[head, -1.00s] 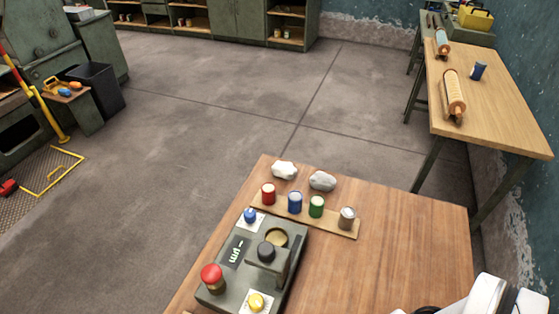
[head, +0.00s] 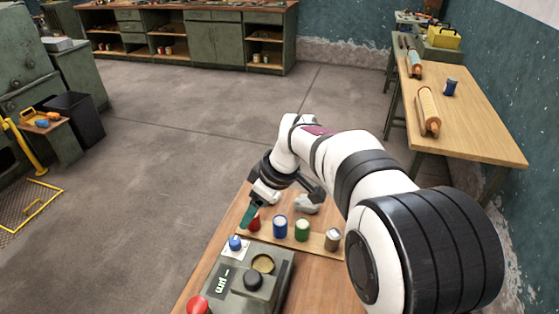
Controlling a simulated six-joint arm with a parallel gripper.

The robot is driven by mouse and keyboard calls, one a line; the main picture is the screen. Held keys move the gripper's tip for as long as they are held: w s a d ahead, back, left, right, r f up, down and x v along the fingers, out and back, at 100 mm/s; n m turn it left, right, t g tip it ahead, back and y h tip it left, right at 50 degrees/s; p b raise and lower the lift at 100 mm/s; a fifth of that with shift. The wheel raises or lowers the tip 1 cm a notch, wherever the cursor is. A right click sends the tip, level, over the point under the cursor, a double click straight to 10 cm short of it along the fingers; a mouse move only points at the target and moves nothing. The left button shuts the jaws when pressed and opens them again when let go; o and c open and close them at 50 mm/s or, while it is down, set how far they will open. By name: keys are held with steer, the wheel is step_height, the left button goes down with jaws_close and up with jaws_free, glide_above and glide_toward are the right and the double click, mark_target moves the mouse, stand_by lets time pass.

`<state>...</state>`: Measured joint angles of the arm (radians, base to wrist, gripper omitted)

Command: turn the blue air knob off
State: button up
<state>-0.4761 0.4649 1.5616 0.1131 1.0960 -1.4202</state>
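The blue knob (head: 235,243) sits on a white plate at the far left corner of a grey-green control box (head: 270,284) on the wooden table. A pale mark shows near it, but its setting is too small to read.
The box also bears a red button (head: 197,305) and a black knob (head: 254,281).

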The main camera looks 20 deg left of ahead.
mark_target(235, 241)
steer(key=x, duration=1.6)
steer(key=shift+w+a, duration=0.15)
steer(key=shift+r, duration=0.1)
jaws_close()
